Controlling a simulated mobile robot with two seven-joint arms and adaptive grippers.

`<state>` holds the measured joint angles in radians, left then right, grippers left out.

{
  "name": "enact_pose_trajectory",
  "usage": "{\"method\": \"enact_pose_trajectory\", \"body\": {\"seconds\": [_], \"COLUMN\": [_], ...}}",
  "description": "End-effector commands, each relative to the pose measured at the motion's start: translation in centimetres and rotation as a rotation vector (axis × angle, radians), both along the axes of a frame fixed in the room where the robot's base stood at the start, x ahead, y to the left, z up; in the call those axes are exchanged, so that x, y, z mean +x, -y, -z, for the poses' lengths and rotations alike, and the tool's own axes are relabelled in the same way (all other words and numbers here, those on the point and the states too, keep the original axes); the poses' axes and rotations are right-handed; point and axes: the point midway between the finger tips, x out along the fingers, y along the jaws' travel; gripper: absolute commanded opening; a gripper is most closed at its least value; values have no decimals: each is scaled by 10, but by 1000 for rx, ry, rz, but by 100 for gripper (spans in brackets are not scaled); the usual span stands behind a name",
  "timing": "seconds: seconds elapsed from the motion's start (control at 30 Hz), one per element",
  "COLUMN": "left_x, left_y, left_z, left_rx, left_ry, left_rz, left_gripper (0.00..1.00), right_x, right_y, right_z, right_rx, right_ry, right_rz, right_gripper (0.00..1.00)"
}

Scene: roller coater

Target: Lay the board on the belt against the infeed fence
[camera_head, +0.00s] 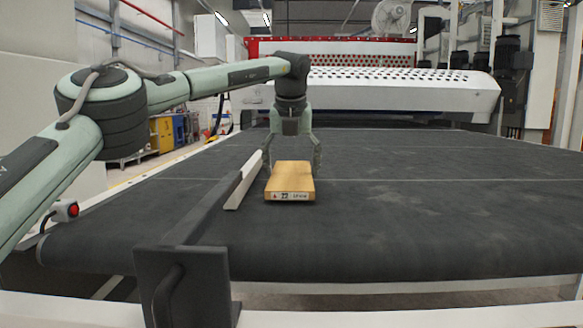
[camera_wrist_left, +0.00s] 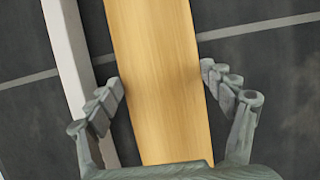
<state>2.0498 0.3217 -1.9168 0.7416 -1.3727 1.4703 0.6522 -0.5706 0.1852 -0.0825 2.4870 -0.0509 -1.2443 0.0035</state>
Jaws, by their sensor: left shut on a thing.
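The wooden board (camera_head: 290,177) is light brown with a printed label on its near end. It is flat, on or just above the dark belt (camera_head: 420,200); I cannot tell which. My left gripper (camera_head: 292,160) is above its far part, shut on the board. In the left wrist view the fingers (camera_wrist_left: 162,88) flank the long sides of the board (camera_wrist_left: 155,50). The infeed fence (camera_head: 241,186), a bar with a pale face, runs along the board's left. In the wrist view a narrow dark gap separates the board from the fence (camera_wrist_left: 66,45). My right gripper is out of view.
The fence's dark bracket (camera_head: 185,285) stands at the belt's front edge. The white perforated machine housing (camera_head: 400,92) spans the back. A red button (camera_head: 66,210) is at the left side. The belt right of the board is clear.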

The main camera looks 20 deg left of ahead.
Motion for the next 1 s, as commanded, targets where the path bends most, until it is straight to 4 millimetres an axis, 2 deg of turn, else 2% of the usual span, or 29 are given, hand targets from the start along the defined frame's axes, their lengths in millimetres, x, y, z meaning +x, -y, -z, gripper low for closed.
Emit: {"method": "enact_pose_trajectory", "body": {"seconds": [0.33,0.37,0.5,0.83,1.0], "left_x": [0,0,0,0,-6], "left_y": [0,0,0,0,2], "left_z": [7,6,6,7,-8], "left_rx": [-1,-1,-1,0,-1], "left_ry": [1,2,1,-1,1], "left_rz": [-1,-1,-1,0,0], "left_gripper": [40,84,100,100,100], "right_x": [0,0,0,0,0], "right_y": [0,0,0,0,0], "right_z": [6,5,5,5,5], "right_rx": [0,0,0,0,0], "right_ry": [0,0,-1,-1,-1], "right_rz": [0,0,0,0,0], "right_gripper": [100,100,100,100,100]}}
